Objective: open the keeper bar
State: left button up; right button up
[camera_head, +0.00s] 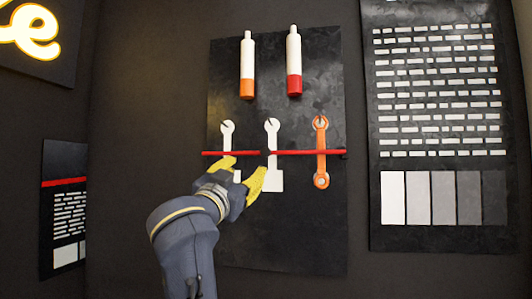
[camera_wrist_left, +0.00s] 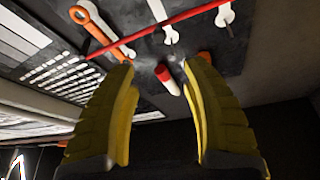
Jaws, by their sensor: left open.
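The keeper bar (camera_head: 310,152) is a thin red bar that runs level across the hanging tools on the dark wall board. It also shows in the wrist view (camera_wrist_left: 150,30), slanting across the upper part. It ends at a small dark piece at its right end. My left gripper (camera_head: 244,170), with yellow fingers, is open in front of the board, just below the bar's left half. In the wrist view its fingers (camera_wrist_left: 160,75) stand apart with nothing held between them. The bar appears beyond the fingertips. I cannot tell whether a finger touches it. My right gripper is not in view.
Two white tools (camera_head: 227,128) (camera_head: 272,135) and an orange wrench (camera_head: 321,138) hang behind the bar. Two white tubes, with orange (camera_head: 247,88) and red (camera_head: 294,85) ends, hang above. A sample panel (camera_head: 430,238) is at right.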

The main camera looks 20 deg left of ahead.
aim_at(265, 152)
pick_arm(q)
jog(key=x, duration=1.6)
jog(key=shift+w, duration=0.2)
jog(key=shift+o, duration=0.2)
grip_shut()
jog(key=shift+r, duration=0.1)
